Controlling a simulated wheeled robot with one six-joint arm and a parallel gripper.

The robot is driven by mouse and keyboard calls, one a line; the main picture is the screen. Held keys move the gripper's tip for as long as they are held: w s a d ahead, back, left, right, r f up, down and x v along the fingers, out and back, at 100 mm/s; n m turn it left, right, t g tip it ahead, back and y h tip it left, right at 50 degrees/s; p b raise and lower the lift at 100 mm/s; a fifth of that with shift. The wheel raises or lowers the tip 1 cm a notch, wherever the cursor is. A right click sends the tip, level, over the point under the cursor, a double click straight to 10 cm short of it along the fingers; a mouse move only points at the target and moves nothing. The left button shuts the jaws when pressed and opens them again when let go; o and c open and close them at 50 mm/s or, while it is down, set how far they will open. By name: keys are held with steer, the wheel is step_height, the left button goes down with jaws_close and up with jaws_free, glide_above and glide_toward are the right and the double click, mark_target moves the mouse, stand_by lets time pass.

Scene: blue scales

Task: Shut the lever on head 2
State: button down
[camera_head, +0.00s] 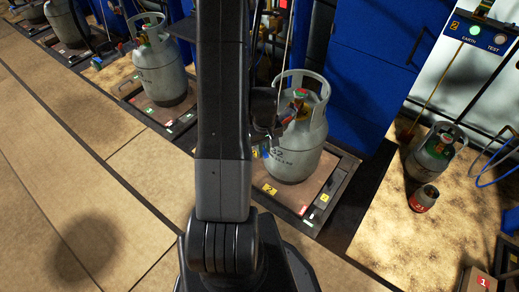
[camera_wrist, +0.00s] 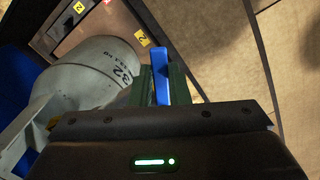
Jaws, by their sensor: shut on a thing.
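In the wrist view my gripper (camera_wrist: 160,78) has its two green fingers closed on a blue lever (camera_wrist: 160,62), which stands up between them. The rest of head 2 below the lever is hidden behind the gripper body. In the head view my gripper (camera_head: 267,125) is beside the top left of a grey gas cylinder (camera_head: 296,158), partly hidden by my arm. The cylinder stands upright on the scale with the yellow 2 label (camera_head: 270,189). It also shows lying across the left of the wrist view (camera_wrist: 88,72).
Another grey cylinder (camera_head: 161,70) stands on a scale at the left. A blue cabinet (camera_head: 362,75) is behind. At the right are a cylinder (camera_head: 432,155), a small red-banded can (camera_head: 424,198) and blue hoses (camera_head: 490,165). The tiled floor (camera_head: 60,140) at left is clear.

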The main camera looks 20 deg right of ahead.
steer(key=shift+w+d+n+b, duration=0.2)
steer(key=shift+d+n, duration=0.3)
steer(key=shift+n, duration=0.55)
steer(key=shift+w+d+n+b, duration=0.1)
steer(key=shift+w+d+n, duration=0.25)
steer(key=shift+n, duration=0.65)
steer(key=shift+w+d+n+b, duration=0.15)
steer(key=shift+d+n, duration=0.45)
steer(key=shift+n, duration=0.45)
steer(key=c, duration=1.4)
jaws_free()
steer(key=shift+o, duration=0.2)
step_height(320, 180, up, 14)
steer(key=p, duration=0.2)
steer(key=shift+p, duration=0.4)
steer(key=shift+f, duration=0.1)
